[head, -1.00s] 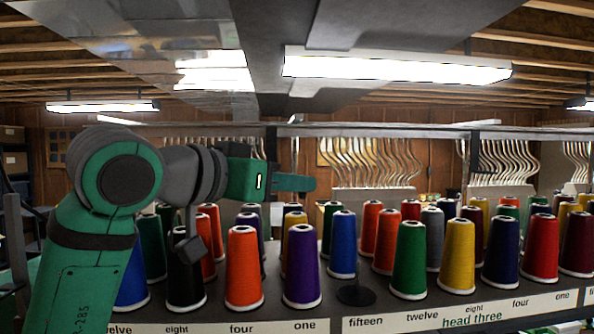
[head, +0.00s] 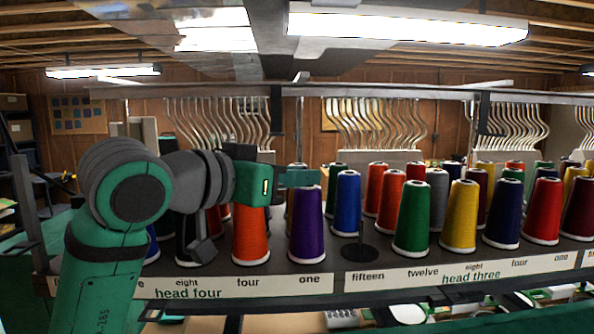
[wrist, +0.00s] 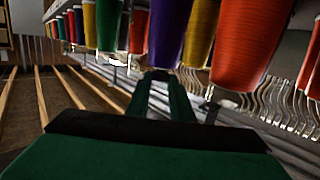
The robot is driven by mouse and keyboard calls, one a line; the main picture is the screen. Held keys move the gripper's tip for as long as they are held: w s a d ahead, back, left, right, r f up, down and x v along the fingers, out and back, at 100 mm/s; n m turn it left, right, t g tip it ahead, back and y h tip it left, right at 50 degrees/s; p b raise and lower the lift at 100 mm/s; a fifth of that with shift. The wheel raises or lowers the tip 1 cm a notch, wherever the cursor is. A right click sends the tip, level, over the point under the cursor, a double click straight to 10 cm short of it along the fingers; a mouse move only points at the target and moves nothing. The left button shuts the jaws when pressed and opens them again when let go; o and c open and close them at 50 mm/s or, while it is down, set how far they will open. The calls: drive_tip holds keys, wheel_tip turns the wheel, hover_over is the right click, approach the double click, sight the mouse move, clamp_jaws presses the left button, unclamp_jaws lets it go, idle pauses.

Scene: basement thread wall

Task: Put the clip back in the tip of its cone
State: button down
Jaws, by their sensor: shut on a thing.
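My gripper (head: 304,178) is shut and level, reaching right in front of the upper part of the purple cone (head: 306,228) in the head view. The clip itself cannot be made out; the fingers cover that spot. In the wrist view the scene is upside down. The closed fingers (wrist: 160,78) meet near the picture's middle, with the purple cone (wrist: 168,32) just above them. I cannot tell whether they touch it. Which cone is the clip's is not marked.
An orange cone (head: 250,235) and a blue cone (head: 347,203) stand close on either side. A bare dark cone stand (head: 357,252) is right of the purple cone. More cones crowd the shelf behind. A number strip (head: 250,286) runs along the front edge.

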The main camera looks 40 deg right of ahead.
drive_tip(key=shift+f, duration=0.25)
idle(0.5)
drive_tip(key=c, duration=1.5)
unclamp_jaws()
drive_tip(key=v, duration=1.1)
